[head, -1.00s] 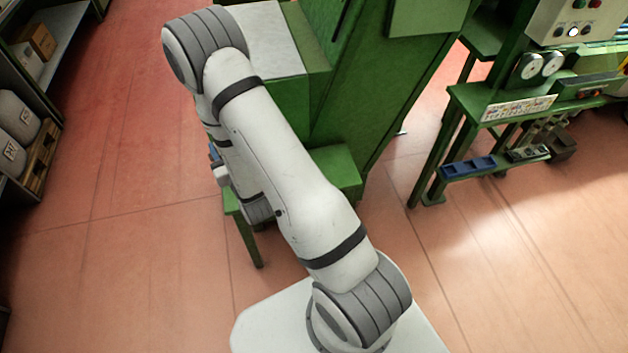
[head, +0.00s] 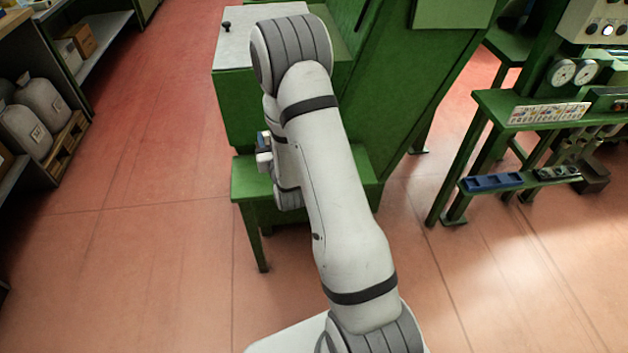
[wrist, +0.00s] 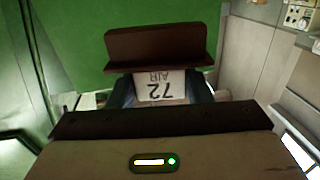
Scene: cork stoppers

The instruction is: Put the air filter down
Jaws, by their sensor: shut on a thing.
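The air filter (wrist: 160,86) shows in the wrist view as a pale label reading "72 AIR", upside down, with dark bluish sides. It sits between the two dark brown jaws of my gripper (wrist: 160,92), which is shut on it. Much of the filter is hidden by the jaws. In the head view my arm reaches forward over a green bench. My gripper is mostly hidden behind the arm there, and I cannot make out the filter clearly.
A green bench (head: 252,187) stands below the arm, beside a green machine (head: 390,100) with a pale top (head: 236,45). A green workbench (head: 485,100) with gauges and a blue tray (head: 494,181) is at right. Open red floor lies between.

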